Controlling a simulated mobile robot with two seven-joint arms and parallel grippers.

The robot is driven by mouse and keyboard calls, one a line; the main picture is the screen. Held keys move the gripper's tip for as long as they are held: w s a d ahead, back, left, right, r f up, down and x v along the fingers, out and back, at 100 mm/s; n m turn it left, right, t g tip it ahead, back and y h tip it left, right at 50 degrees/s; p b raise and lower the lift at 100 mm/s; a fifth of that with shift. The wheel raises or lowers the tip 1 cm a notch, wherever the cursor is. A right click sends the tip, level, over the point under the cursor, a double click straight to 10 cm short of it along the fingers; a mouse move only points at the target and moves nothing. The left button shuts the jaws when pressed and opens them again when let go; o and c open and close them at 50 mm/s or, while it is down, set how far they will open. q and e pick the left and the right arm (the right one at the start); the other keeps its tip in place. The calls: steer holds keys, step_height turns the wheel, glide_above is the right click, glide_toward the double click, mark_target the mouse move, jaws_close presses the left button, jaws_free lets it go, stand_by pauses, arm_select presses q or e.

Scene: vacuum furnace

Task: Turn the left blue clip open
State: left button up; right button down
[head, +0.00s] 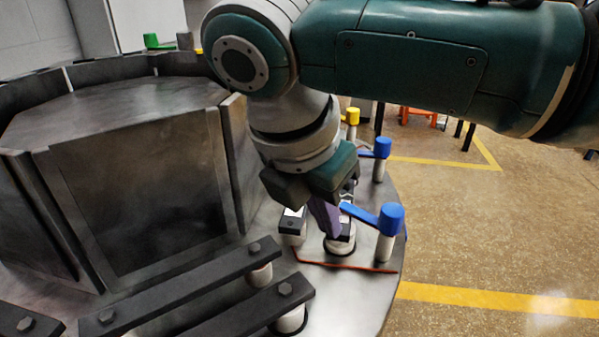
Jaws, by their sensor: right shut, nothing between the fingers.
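Two blue clips with round knobs stand on the furnace plate at its right side. The nearer blue clip (390,219) has its flat blue lever pointing left, toward my gripper. The farther blue clip (382,148) stands behind it, its lever partly hidden by my arm. I cannot tell from this view which one is the left clip. My right gripper (328,222) points down just left of the nearer clip's lever, its purple fingers shut and empty. I cannot tell whether they touch the lever. My left gripper is out of view.
Dark bars (180,288) on white posts lie in front. The large metal furnace block (140,195) fills the left. A yellow clip (352,116) stands behind the blue ones and a green one (151,41) at the far left. Open floor (500,230) lies to the right.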

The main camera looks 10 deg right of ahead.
mark_target(367, 224)
steer(key=x, duration=0.2)
steer(key=shift+f, duration=0.25)
steer(key=shift+w+d+r+b, duration=0.1)
steer(key=shift+w+d+b, duration=0.1)
steer(key=shift+w+d, duration=0.55)
steer(key=shift+w+d+b, duration=0.15)
steer(key=shift+w+d, duration=0.3)
steer(key=shift+d, duration=0.5)
